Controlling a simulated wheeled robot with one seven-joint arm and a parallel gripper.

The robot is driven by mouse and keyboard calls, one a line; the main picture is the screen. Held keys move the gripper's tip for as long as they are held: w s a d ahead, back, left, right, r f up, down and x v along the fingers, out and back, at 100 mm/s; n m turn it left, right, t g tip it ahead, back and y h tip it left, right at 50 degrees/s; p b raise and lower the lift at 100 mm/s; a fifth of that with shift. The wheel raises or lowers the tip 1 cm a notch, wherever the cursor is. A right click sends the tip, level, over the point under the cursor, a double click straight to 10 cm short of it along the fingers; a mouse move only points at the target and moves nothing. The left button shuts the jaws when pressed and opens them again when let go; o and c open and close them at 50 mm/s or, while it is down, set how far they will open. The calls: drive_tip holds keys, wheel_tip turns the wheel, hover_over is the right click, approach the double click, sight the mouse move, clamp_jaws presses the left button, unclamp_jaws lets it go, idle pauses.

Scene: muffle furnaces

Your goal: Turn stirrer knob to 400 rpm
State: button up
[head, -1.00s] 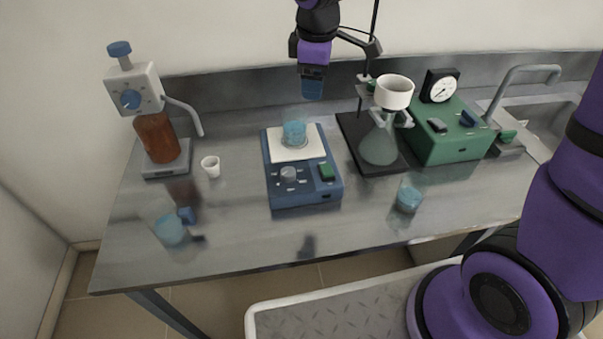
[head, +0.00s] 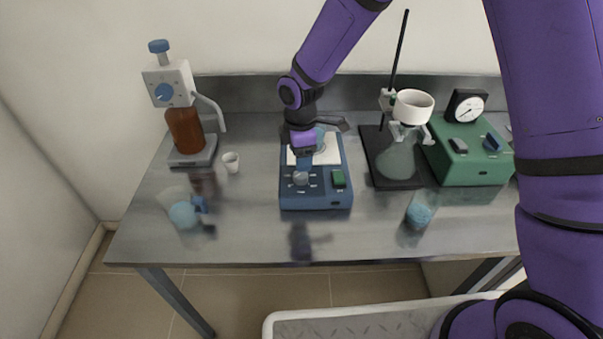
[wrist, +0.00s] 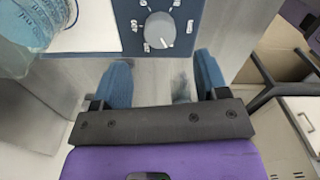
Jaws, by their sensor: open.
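The blue stirrer (head: 316,200) stands in the middle of the bench. Its grey round knob (head: 301,178) is on the front panel, left of a green switch (head: 338,178). My gripper (head: 304,163) is above the stirrer, pointing down near the knob. In the wrist view its two blue fingers are wide apart and empty (wrist: 162,80), with the knob beyond the gap between them and not touched. The beaker of blue liquid (wrist: 28,22) on the white plate is partly hidden in the head view.
A flask with a white funnel (head: 397,157) on a stand and a green box with a gauge (head: 470,160) are at right. A bottle dispenser (head: 185,128) and small white cup (head: 231,162) are at left.

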sight(301, 174)
wheel_tip(301, 174, down, 7)
drive_tip(key=shift+r, duration=0.1)
drive_tip(key=shift+c, duration=0.2)
drive_tip(key=c, duration=0.9)
